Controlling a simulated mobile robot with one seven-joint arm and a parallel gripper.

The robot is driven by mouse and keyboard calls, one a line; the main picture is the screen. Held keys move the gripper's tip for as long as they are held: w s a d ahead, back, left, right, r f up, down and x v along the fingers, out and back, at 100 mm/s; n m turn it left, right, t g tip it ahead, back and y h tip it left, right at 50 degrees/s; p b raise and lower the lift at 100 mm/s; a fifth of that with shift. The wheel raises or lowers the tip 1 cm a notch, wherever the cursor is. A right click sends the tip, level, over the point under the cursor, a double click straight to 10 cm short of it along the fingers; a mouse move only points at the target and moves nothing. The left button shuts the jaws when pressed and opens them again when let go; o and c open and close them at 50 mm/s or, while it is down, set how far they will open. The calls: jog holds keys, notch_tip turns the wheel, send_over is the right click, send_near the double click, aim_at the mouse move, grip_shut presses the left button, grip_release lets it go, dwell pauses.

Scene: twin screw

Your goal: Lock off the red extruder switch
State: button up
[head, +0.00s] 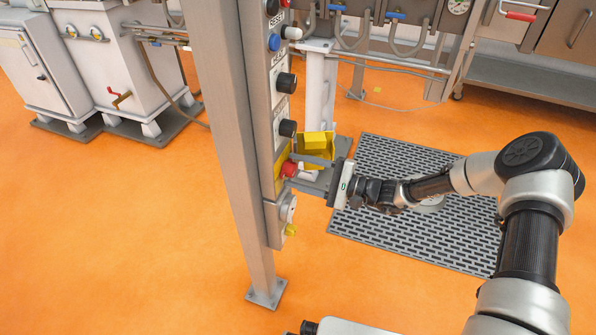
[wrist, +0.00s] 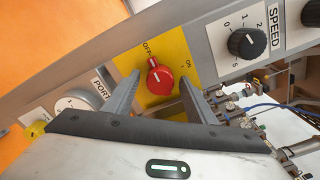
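The red extruder switch (wrist: 160,78) is a round knob on a yellow plate (wrist: 176,50) marked OFF and ON. Its raised bar with a pale mark points toward the OFF label. It also shows in the head view (head: 289,169), low on the control panel. My gripper (wrist: 159,84) is open, with one finger on each side of the knob. I see gaps between the fingers and the knob in the wrist view. In the head view, the gripper (head: 297,172) reaches the panel from the right. A yellow open holder (head: 333,152) with a yellow block (head: 316,141) sits just behind the fingers.
The metal post (head: 232,150) stands left of the panel. Black dials, including a SPEED dial (wrist: 247,43), sit above the switch; a PORT fitting (wrist: 78,103) and yellow knob (head: 291,230) sit below. A grey grated mat (head: 385,235) lies under my arm. The orange floor is open.

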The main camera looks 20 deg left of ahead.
jog(key=s+d+p, duration=0.1)
jog(key=d+p, duration=0.1)
jog(key=d, duration=1.5)
jog(key=shift+s+d, duration=0.2)
jog(key=s+d+r+n+t+h, duration=0.1)
jog(key=s+d+r+n+h, duration=0.1)
jog(key=s+d+r+h, duration=0.5)
jog(key=s+d+r+n+t+h, duration=0.25)
jog(key=s+r+h, duration=0.25)
jog(key=s+r, duration=0.55)
jog(key=s+d+r+n+h, duration=0.3)
jog(key=s+d+r+h, duration=0.25)
jog(key=r, duration=0.55)
notch_tip(320, 180, up, 21)
jog(key=p, duration=2.1)
jog(key=shift+s+a, duration=0.2)
jog(key=shift+s, duration=0.1)
